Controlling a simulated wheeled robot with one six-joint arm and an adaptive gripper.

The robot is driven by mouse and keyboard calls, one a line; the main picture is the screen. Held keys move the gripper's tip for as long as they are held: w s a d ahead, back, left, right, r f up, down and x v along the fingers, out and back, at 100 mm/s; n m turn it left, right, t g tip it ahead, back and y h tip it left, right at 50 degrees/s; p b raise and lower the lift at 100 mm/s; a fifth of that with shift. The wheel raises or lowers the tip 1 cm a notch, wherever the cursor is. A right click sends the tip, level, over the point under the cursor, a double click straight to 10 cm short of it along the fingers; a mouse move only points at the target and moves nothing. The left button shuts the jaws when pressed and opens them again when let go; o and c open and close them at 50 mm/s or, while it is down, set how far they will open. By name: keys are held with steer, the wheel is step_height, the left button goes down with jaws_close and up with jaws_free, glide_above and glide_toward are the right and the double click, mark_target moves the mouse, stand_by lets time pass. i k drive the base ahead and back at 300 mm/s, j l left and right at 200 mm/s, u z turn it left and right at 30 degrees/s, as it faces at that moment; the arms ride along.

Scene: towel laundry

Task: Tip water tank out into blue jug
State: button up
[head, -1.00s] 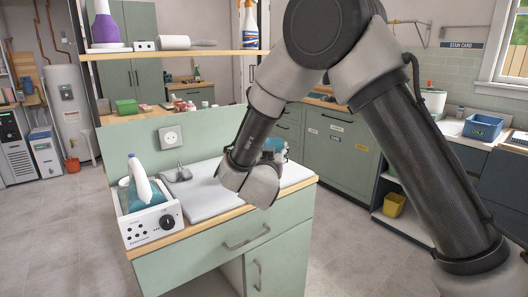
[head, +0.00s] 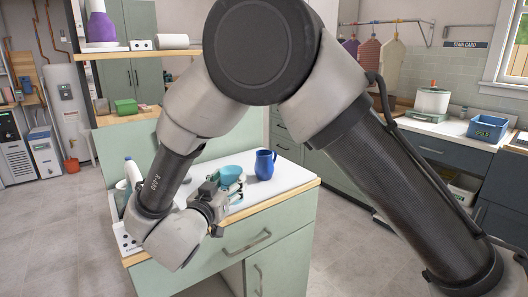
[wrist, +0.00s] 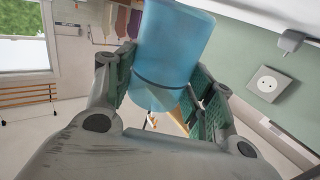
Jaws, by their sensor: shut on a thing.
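The water tank, a translucent blue container, is held between the green-padded fingers of my gripper (wrist: 164,88). In the wrist view the tank (wrist: 175,45) rises from between the fingers toward the top edge. In the head view my gripper (head: 222,196) is above the counter, and the teal tank (head: 231,173) shows partly beside the fingers. The blue jug (head: 265,165) stands upright on the white top, to the right of my gripper and apart from it. Whether the tank holds water is not clear.
A steam iron (head: 131,173) stands at the counter's left end, partly behind my arm. The white counter top (head: 290,178) is clear right of the jug. A shelf (head: 130,54) hangs over the back left. A wall socket (wrist: 267,84) shows in the wrist view.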

mark_target(264, 165)
steer(key=i, duration=0.9)
